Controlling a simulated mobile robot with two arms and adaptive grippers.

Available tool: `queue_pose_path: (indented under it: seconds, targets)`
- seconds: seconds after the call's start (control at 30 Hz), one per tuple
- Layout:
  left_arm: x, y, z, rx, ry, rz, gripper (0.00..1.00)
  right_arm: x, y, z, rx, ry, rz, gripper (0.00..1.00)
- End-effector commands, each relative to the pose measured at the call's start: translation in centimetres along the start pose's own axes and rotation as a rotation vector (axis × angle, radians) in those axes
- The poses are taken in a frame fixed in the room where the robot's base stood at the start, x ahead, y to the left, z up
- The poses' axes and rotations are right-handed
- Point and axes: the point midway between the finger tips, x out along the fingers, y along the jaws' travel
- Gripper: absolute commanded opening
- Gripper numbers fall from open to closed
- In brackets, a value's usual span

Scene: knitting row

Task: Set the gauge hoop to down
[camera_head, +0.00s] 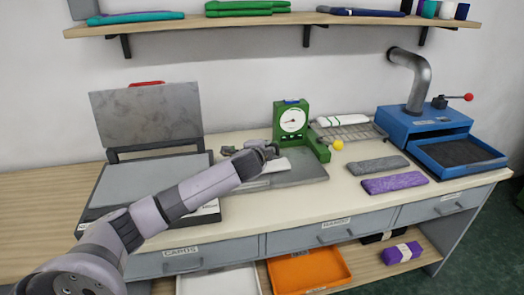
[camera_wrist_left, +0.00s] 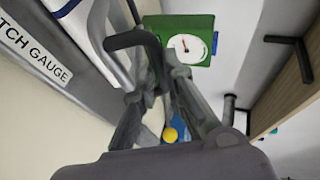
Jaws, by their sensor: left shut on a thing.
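The green gauge (camera_head: 291,120) with a round white dial stands at the back of its grey base plate (camera_head: 305,172). It also shows in the left wrist view (camera_wrist_left: 204,30). My left gripper (camera_head: 268,150) is over the plate, left of the dial. In the left wrist view its fingers (camera_wrist_left: 157,78) are shut on a dark grey bent bar, the gauge hoop (camera_wrist_left: 126,40). The hoop stands raised clear of the plate; its exact angle is hard to tell. A white knitted piece (camera_head: 278,166) lies on the plate, partly behind the gripper. My right gripper is out of view.
A grey press with its lid raised (camera_head: 150,115) stands at left. A yellow ball (camera_head: 338,145) is right of the gauge. Grey (camera_head: 380,165) and purple (camera_head: 394,182) knits lie farther right, beside a blue machine (camera_head: 425,125). A shelf (camera_head: 270,22) hangs above.

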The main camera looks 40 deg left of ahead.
Motion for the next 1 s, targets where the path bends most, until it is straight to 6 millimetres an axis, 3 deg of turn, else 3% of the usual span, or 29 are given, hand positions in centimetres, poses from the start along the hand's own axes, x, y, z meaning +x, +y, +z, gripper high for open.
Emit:
queue_pose_path:
  seconds: [0.03,0.1,0.4,1.0]
  targets:
    - [0.3,2.1,-0.1,0.013,0.006,-0.038,0.0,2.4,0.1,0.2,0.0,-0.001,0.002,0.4]
    - [0.2,3.3,-0.1,0.035,0.006,-0.09,0.0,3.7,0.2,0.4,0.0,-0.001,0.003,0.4]
    - [0.1,6.4,-0.1,0.089,0.003,-0.226,0.0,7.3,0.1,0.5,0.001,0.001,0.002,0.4]
    - [0.3,8.2,0.1,0.09,-0.001,-0.216,0.0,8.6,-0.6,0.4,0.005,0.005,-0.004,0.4]
